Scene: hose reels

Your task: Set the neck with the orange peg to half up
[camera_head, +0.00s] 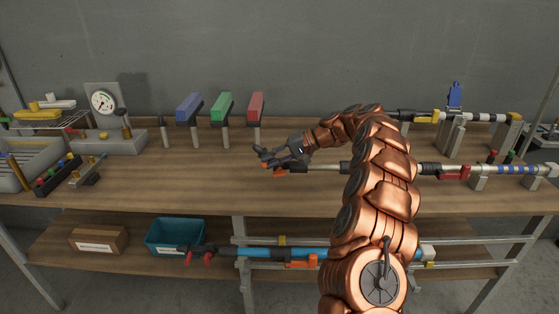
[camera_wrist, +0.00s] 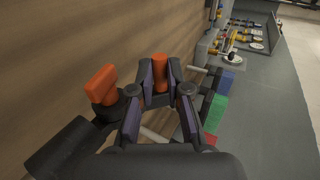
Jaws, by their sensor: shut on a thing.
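My gripper (camera_head: 268,156) is at the left end of a long silver neck (camera_head: 320,169) that lies level above the bench. In the wrist view, my gripper (camera_wrist: 160,88) has its fingers closed on an orange peg (camera_wrist: 160,72). A second orange block (camera_wrist: 101,84) sits on a black part just left of the fingers. In the head view, orange (camera_head: 280,171) shows at the neck's end beneath my gripper. My arm hides part of the neck; to its right are a red clamp (camera_head: 454,173) and blue bands. The peg's lower part is hidden.
Blue (camera_head: 188,107), green (camera_head: 222,107) and red (camera_head: 256,105) blocks stand on posts behind and left of my gripper. Another black and silver pole (camera_head: 480,116) runs behind at right. A gauge (camera_head: 103,102) stands at left. A teal bin (camera_head: 176,236) sits on the lower shelf.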

